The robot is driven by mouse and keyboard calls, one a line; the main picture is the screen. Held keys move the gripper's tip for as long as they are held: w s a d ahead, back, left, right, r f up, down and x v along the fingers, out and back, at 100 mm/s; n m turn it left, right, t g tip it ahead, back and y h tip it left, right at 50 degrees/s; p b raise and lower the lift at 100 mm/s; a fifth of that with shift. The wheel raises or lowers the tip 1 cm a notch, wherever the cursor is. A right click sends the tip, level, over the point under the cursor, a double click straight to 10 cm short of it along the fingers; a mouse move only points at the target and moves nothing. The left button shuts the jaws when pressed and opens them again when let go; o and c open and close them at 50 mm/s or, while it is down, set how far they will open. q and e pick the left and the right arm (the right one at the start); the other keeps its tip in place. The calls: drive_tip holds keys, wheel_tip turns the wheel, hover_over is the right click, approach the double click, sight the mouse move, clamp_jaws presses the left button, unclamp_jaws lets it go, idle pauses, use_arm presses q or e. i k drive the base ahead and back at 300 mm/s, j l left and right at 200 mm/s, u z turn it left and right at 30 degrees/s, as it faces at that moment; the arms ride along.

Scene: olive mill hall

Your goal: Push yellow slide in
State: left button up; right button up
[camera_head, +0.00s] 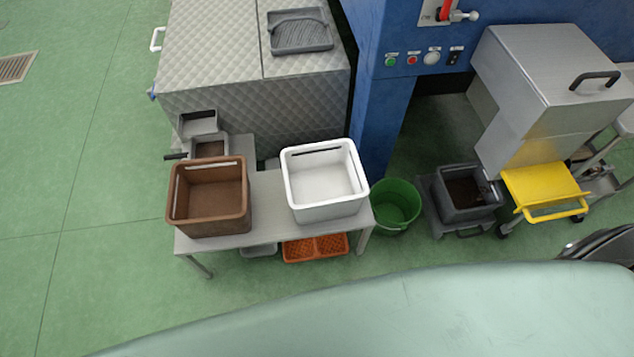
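The yellow slide (541,188) is a flat yellow plate with a bar handle along its front edge. It sticks out towards me from under the steel hopper-like housing (550,90) at the right of the head view. Its back edge meets the housing's lower front; how far it reaches inside is hidden. Neither of my grippers is in view.
A grey crate (447,212) with dark contents stands left of the slide, beside a green bucket (419,207). A low table (268,212) holds a brown crate (178,225) and a white crate (331,212). Green floor (470,255) is free before the slide.

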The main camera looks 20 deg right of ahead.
sight(533, 188)
drive_tip(key=z, duration=2.35)
